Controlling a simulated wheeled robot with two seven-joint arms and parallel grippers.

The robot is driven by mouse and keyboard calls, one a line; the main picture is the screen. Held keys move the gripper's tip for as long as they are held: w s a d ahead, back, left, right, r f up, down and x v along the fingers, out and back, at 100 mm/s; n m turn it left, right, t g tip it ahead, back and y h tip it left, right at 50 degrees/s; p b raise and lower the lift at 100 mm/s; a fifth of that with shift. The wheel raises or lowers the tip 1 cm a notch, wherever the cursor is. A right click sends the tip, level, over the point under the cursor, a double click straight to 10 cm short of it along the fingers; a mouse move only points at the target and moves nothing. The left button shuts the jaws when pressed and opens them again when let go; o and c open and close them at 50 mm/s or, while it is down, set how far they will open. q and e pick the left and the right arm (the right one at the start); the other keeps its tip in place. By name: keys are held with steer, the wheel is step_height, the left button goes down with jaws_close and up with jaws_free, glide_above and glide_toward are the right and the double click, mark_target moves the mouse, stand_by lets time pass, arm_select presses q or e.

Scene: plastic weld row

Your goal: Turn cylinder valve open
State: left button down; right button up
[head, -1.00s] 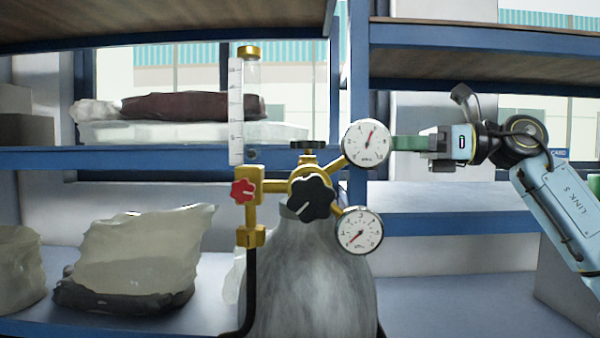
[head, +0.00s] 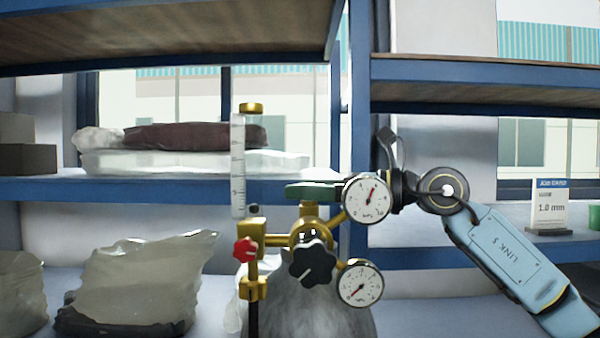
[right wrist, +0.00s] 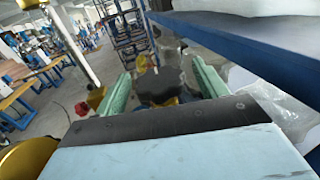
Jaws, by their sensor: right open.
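The grey cylinder (head: 308,322) stands in the middle of the head view with a brass valve and regulator on it. Its dark top handwheel (right wrist: 160,86) shows between my green fingers in the right wrist view. In the head view a green finger hides most of that wheel. My right gripper (head: 308,190) is open and reaches in from the right, behind the upper gauge (head: 368,198). One finger lies on each side of the handwheel; contact cannot be told. A black knob (head: 312,262) faces me, with a red knob (head: 244,250) to its left. My left gripper is not in view.
The lower gauge (head: 360,284) sits right of the black knob. A clear flow tube (head: 246,165) rises at the left. Blue shelves (head: 120,190) with bags stand behind. A small sign (head: 550,205) stands on the right shelf.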

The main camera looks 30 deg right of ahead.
steer(key=shift+x, duration=0.9)
steer(key=c, duration=1)
steer(key=shift+o, duration=0.2)
steer(key=shift+n+g+y, duration=0.4)
steer(key=shift+g, duration=0.1)
steer(key=n+g+y, duration=0.1)
steer(key=n+g+y+p, duration=0.1)
steer(key=g, duration=0.1)
steer(key=shift+s+a+r+n, duration=0.1)
steer(key=shift+s+a+n, duration=0.05)
steer(key=shift+n, duration=0.15)
steer(key=shift+s+n+g+y+p, duration=0.2)
steer(key=shift+n+g+y+p, duration=0.65)
steer(key=shift+n+g, duration=0.95)
steer(key=shift+m+g, duration=0.3)
steer(key=shift+g, duration=0.3)
